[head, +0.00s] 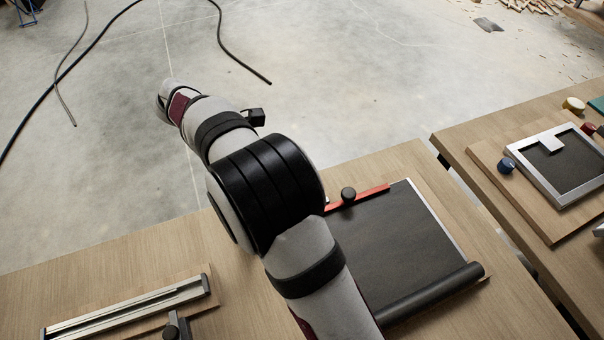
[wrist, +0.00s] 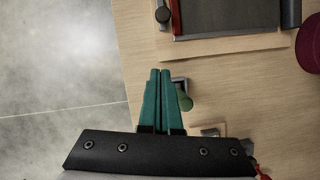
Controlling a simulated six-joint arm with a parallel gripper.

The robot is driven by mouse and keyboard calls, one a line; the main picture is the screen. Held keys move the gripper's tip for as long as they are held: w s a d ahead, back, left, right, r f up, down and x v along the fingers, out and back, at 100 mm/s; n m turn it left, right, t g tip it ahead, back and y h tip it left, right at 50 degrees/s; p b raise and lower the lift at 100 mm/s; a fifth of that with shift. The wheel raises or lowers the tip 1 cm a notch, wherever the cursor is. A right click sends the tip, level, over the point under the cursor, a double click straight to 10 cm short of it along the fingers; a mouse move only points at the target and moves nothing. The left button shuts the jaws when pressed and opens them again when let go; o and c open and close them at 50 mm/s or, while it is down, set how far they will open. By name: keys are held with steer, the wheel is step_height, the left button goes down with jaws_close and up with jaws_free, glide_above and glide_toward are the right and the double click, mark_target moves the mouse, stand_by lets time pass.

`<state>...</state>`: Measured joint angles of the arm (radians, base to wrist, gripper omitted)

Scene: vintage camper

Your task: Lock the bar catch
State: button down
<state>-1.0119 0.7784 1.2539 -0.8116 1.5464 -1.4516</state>
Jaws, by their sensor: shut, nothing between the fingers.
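My gripper (wrist: 160,73) shows in the wrist view with its two teal fingers together and nothing between them. Just right of the fingers, a small metal bracket (wrist: 180,82) with a green rounded knob (wrist: 184,103) sits on the wood, partly hidden by the fingers. I cannot tell whether the fingers touch it. A red bar (head: 370,196) with a black knob (head: 348,194) lies along the far edge of a dark panel (head: 405,240) in the head view. I cannot tell which of these is the bar catch. My arm hides the gripper in the head view.
A metal rail (head: 125,308) lies on the wooden bench at left, near a dark knob (head: 172,331). A second bench at right holds a metal-framed panel (head: 548,194) and a blue knob (head: 506,165). In the wrist view, a small pale block (wrist: 208,130) is near the gripper's base.

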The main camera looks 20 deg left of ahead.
steer(key=x, duration=1)
steer(key=shift+d, duration=0.1)
steer(key=w+d, duration=0.2)
steer(key=shift+d, duration=0.65)
steer(key=shift+w+d, duration=1.3)
steer(key=shift+w, duration=0.1)
